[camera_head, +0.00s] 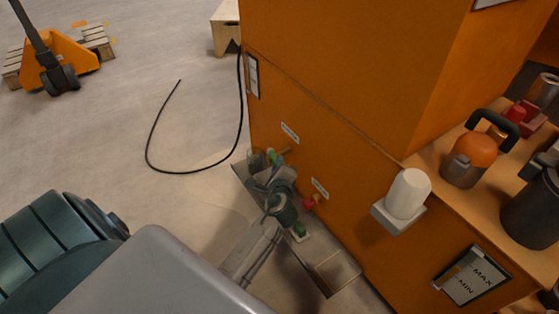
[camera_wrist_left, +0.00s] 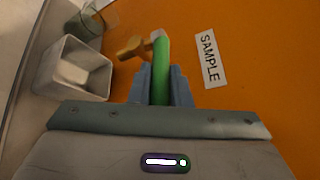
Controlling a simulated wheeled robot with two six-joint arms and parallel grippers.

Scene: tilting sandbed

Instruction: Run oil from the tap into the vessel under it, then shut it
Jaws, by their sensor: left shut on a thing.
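My left gripper (camera_head: 274,172) is low beside the orange cabinet and shut on a green lever (camera_wrist_left: 161,72), its fingers on either side. The lever belongs to a small brass tap (camera_wrist_left: 133,47) on the cabinet wall, next to a label reading SAMPLE (camera_wrist_left: 209,57). A clear glass vessel (camera_wrist_left: 97,18) stands by the spout end of the tap; it also shows in the head view (camera_head: 255,161). I cannot make out any oil stream or the level in the vessel. My right gripper is not in view.
A red-handled tap (camera_head: 309,203) is nearby on the cabinet (camera_head: 330,120). A white cylinder (camera_head: 408,193) sits on a bracket. A black cable (camera_head: 150,135) lies on the open floor at left.

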